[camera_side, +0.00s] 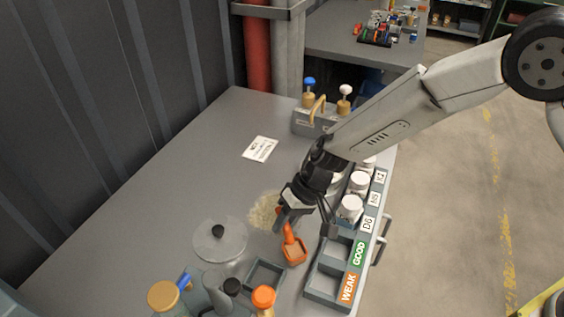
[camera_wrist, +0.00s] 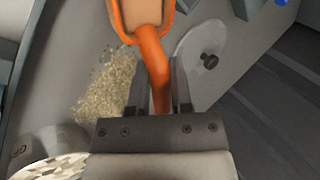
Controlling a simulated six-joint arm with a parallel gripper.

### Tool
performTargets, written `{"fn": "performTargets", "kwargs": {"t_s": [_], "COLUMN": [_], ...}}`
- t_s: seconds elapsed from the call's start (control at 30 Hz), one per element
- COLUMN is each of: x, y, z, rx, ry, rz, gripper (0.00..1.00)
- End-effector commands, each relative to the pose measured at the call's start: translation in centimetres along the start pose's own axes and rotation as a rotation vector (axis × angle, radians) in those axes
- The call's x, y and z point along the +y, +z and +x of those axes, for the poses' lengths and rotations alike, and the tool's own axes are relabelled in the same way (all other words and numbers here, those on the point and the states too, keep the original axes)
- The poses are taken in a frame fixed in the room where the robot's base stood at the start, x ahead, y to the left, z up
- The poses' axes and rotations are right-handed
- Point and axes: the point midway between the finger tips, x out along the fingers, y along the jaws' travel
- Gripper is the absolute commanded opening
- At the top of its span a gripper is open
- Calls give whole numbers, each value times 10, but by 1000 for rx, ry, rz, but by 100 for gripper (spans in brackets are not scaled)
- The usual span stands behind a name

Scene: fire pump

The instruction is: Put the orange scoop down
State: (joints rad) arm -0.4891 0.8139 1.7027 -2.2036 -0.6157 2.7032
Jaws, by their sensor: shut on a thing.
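The orange scoop (camera_side: 293,246) is in my gripper (camera_side: 283,219), held by its handle. In the wrist view the orange handle (camera_wrist: 156,68) runs between the two dark fingers of my gripper (camera_wrist: 160,85), and the scoop's bowl is at the top, cut off by the frame edge. The bowl looks to hold something tan. In the side view the bowl hangs toward the front of the table, near a square grey tray. I cannot tell whether the scoop touches the table.
A pile of pale grains (camera_side: 264,212) lies beside my gripper. A clear round lid (camera_side: 219,240) with a black knob lies left. A square grey tray (camera_side: 265,277) and several bottles stand in front. A rack (camera_side: 326,284) labelled WEAK and GOOD holds white jars (camera_side: 350,208) at right.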

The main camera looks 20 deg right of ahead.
Motion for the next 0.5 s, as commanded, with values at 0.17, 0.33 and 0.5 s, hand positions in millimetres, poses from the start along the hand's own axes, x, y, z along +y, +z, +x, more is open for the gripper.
{"fn": "performTargets", "kwargs": {"t_s": [0.17,0.33,0.5], "x": [0,1,3], "y": [0,0,0], "z": [0,2,5], "rx": [1,0,0], "ry": [0,0,-1], "rz": [0,0,0], "gripper": [0,0,0]}}
